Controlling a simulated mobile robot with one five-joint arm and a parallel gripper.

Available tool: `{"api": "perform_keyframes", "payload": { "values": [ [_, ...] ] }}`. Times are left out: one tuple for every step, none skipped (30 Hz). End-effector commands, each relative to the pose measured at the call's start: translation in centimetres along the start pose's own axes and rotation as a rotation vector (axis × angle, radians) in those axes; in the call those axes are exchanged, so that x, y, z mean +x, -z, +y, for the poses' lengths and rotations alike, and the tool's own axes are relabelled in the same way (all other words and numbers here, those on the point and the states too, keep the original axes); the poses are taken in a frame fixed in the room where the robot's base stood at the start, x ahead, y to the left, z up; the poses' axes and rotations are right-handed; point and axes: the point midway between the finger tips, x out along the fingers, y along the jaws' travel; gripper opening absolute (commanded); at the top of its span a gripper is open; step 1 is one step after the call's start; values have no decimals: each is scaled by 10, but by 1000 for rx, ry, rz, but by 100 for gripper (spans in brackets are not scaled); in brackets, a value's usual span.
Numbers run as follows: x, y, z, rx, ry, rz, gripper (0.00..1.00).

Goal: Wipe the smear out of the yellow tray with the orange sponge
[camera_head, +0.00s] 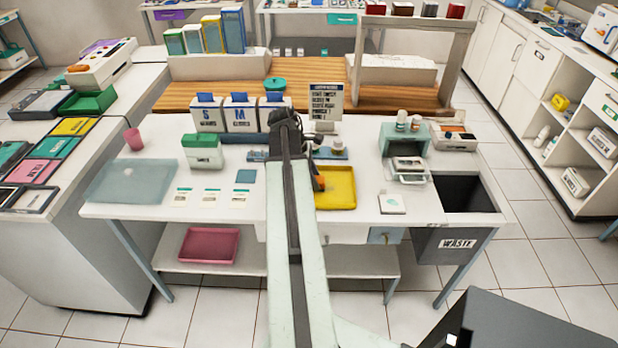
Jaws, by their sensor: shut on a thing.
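The yellow tray (340,190) lies on the white table, right of my arm, with its left part hidden behind the arm. The orange sponge (319,183) shows as a small patch beside my arm, over the tray's left part. My gripper (314,172) is mostly hidden behind my arm; its dark end is shut on the sponge. I cannot tell whether the sponge touches the tray floor. No smear can be made out on the visible part of the tray.
A blue-grey tray (130,181), a green-lidded box (203,151) and several cards stand left. A teal dispenser (403,139) and the waste bin opening (465,192) are right. A sign (325,102) and labelled boxes (240,113) stand behind.

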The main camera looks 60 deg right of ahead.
Motion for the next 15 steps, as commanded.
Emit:
{"api": "perform_keyframes", "payload": {
  "values": [
    [1, 0, 0, 1, 0, 1, 1],
    [1, -1, 0, 1, 0, 1, 1],
    [2, -2, 0, 1, 0, 1, 1],
    [2, -4, 0, 1, 0, 1, 1],
    [3, -6, 0, 1, 0, 1, 1],
    [4, -9, 0, 1, -1, 1, 1],
    [5, -12, 0, 2, -1, 1, 1],
    [6, -15, 1, 2, -1, 1, 1],
    [7, -19, 1, 3, -1, 1, 1],
    [8, -22, 1, 3, -1, 1, 1],
    [9, -25, 1, 2, -1, 1, 1],
    [10, -28, 1, 1, 0, 1, 1],
    [11, -30, 1, 1, 0, 1, 1],
    [12, -32, 1, 1, 0, 1, 1],
    [12, -33, 1, 1, 0, 1, 1]
  ]
}}
